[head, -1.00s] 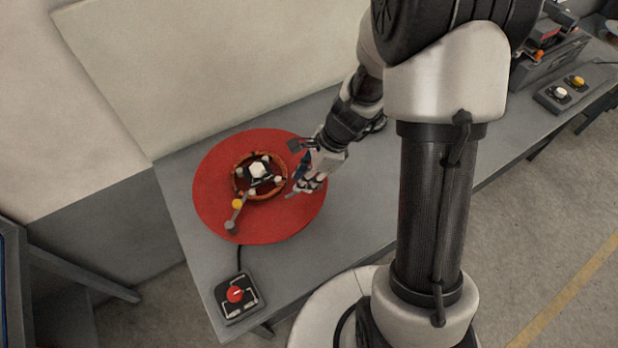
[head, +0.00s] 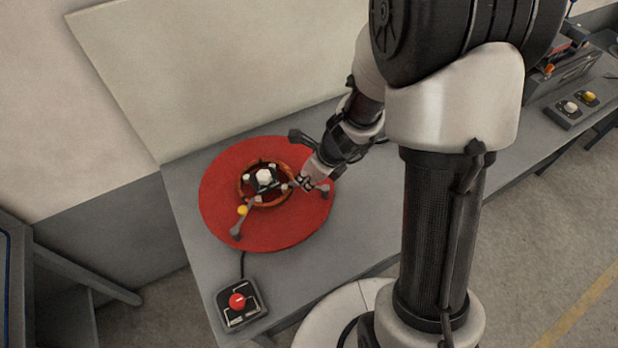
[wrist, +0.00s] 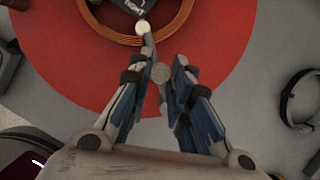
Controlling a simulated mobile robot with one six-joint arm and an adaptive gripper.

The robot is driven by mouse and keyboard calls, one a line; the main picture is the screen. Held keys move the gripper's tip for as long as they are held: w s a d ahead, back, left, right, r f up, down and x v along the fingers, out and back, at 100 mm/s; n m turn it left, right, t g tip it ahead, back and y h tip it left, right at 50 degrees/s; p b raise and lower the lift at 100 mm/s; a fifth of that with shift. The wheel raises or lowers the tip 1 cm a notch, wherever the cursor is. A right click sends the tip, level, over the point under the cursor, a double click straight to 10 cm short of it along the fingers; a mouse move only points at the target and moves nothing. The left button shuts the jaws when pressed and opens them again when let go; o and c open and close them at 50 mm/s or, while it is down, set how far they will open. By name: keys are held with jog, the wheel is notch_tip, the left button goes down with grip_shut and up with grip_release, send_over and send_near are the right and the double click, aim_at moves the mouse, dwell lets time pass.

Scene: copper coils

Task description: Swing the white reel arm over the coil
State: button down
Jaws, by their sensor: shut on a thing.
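A copper coil (head: 287,199) lies on a round red turntable (head: 215,200) around a dark hub with a white centre cap (head: 264,176). The white reel arm (head: 291,185) reaches right from the hub toward my gripper (head: 304,184). In the wrist view, its white round marker (wrist: 142,26) is at the coil's rim (wrist: 180,30), and a grey round end shows between my fingers. My gripper (wrist: 160,74) is shut on this arm, just outside the coil. The yellow-marked arm (head: 241,216) points outward to the lower left. My gripper partly hides the white arm.
A red-button control box (head: 238,301) sits on the grey table at the front left, with a cable to the turntable. A pale wall panel stands behind. A second box with white and yellow buttons (head: 577,105) is far right. A dark ring (wrist: 289,100) lies right in the wrist view.

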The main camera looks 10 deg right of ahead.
jog(key=shift+w, duration=0.1)
dwell(0.4)
jog(key=c, duration=1.5)
grip_release()
jog(key=shift+o, duration=0.2)
jog(key=v, duration=1.2)
